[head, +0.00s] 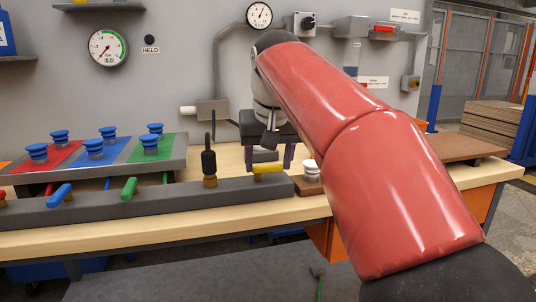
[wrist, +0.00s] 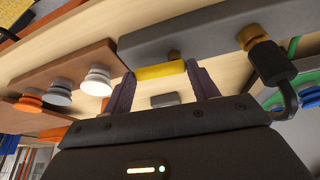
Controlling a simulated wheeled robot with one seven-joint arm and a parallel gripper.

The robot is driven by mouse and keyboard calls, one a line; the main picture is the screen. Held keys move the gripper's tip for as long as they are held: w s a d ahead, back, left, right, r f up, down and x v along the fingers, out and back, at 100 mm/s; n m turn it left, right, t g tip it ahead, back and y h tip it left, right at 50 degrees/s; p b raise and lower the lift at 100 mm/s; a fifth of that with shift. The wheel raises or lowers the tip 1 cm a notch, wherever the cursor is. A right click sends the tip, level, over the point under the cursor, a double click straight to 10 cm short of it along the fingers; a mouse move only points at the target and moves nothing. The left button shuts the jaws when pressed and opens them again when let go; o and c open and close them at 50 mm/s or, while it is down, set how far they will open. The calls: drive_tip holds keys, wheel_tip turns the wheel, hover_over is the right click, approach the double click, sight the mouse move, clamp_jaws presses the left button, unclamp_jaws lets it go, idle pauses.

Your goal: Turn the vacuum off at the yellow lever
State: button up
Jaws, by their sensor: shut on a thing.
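The yellow lever (head: 268,169) sits on top of the long dark grey bar (head: 130,205), near its right end, and lies roughly along the bar. In the wrist view the yellow lever (wrist: 160,71) lies between the two purple-grey fingers of my gripper (wrist: 162,85), one finger at each end. My gripper is shut on it. In the head view my gripper (head: 268,158) is behind the lever, and my red arm hides part of the area to its right. The round gauge (head: 108,47) on the wall has its needle at the lower left.
A black upright fitting (head: 209,165) is just left of the yellow lever. A brown board (wrist: 65,75) with orange and white cups lies beside the bar's end. A coloured panel (head: 178,166) with blue cups stands behind.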

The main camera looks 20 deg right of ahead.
drive_tip(key=shift+w+n, duration=0.15)
drive_tip(key=shift+n, duration=0.45)
drive_tip(key=o, duration=1)
drive_tip(key=v, duration=0.4)
drive_tip(key=p+v, duration=0.1)
drive_tip(key=v, duration=0.2)
drive_tip(key=shift+d+r, duration=0.2)
drive_tip(key=shift+r, duration=0.15)
drive_tip(key=shift+s+f, duration=0.1)
drive_tip(key=shift+s, duration=0.2)
